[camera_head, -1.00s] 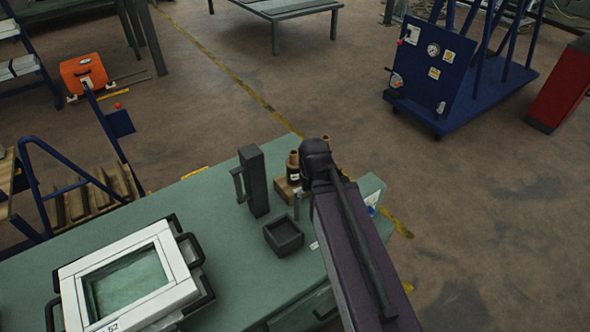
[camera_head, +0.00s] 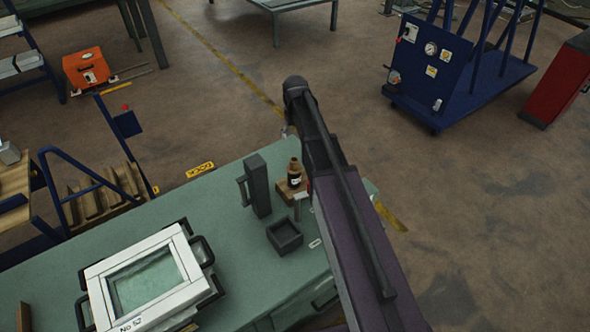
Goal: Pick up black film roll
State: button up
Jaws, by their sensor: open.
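I cannot make out a black film roll in the head view. My own dark arm (camera_head: 345,205) crosses the right end of the green table (camera_head: 180,214) and may hide things behind it. My gripper does not show clearly; only a small pale part shows beside the arm's upper end. A dark bottle with a brown neck (camera_head: 294,175) stands on a wooden block (camera_head: 285,193), left of the arm. A small dark square tray (camera_head: 285,238) sits in front of it and looks empty. A tall dark block with a side handle (camera_head: 258,187) stands upright to the left.
A white framed case with a window (camera_head: 145,283) and black handles lies on the table's left part. A blue wheeled frame (camera_head: 450,75) and a red cabinet (camera_head: 560,83) stand at the back right. An orange case (camera_head: 86,67) is at the back left. The floor between is open.

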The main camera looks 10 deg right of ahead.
aim_at(294, 160)
jog(key=shift+w+r, duration=0.25)
jog(key=shift+w, duration=0.2)
jog(key=shift+f, duration=0.15)
notch_tip(294, 160, down, 8)
jog(key=b, duration=0.8)
jog(key=shift+f+b, duration=0.2)
jog(key=shift+b, duration=0.1)
jog(key=shift+f, duration=0.15)
jog(key=f+b, duration=0.5)
jog(key=shift+s+a, duration=0.15)
jog(key=shift+s, duration=0.1)
dwell(0.4)
jog(key=shift+r, duration=0.1)
dwell(0.4)
grip_shut()
